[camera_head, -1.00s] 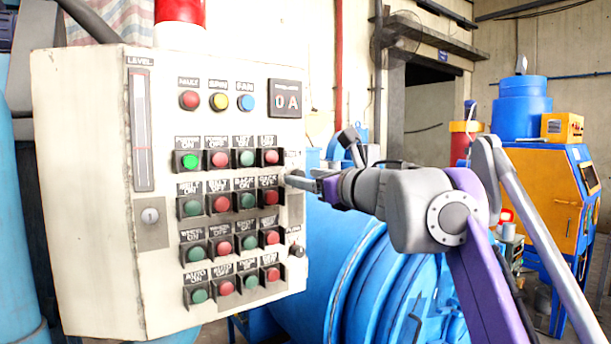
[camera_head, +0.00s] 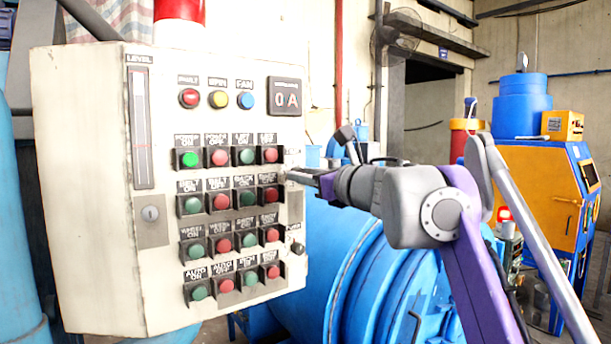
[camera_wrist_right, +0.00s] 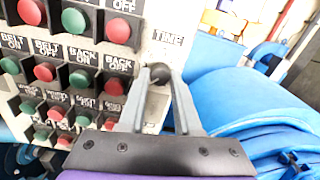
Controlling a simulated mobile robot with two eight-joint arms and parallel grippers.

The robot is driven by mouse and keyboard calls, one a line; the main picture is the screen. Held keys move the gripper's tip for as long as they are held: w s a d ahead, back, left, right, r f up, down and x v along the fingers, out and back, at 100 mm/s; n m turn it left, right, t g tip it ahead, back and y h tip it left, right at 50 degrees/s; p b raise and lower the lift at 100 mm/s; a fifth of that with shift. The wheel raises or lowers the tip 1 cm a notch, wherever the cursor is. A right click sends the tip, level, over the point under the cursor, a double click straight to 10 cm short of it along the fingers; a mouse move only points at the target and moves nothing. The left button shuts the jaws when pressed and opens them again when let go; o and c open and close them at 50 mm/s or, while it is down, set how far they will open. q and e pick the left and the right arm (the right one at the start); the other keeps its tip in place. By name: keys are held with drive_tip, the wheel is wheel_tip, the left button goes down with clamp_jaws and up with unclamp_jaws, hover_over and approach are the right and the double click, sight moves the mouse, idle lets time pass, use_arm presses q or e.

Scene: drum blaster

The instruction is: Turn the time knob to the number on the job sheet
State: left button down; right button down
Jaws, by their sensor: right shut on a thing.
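The control panel (camera_head: 85,180) is a cream cabinet with rows of green and red buttons, at the left of the head view. The time knob (camera_wrist_right: 160,74) is a small dark round knob under a label reading TIME (camera_wrist_right: 168,38) in the right wrist view. My right gripper (camera_wrist_right: 157,80) is shut on the knob, one finger on each side. In the head view my right gripper (camera_head: 290,176) reaches the panel's right edge and hides the knob. The knob's scale and pointer are not readable. I see no job sheet and no left gripper.
A second dark knob (camera_head: 298,248) sits lower on the panel's right edge. The BACK OFF button (camera_wrist_right: 114,86) is close left of my right fingers. A large blue drum (camera_head: 340,270) stands right of the panel, below my arm.

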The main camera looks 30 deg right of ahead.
use_arm(q)
drive_tip(key=shift+w+r, duration=0.1)
drive_tip(key=shift+r, duration=0.05)
use_arm(e)
drive_tip(key=shift+m, duration=13.3)
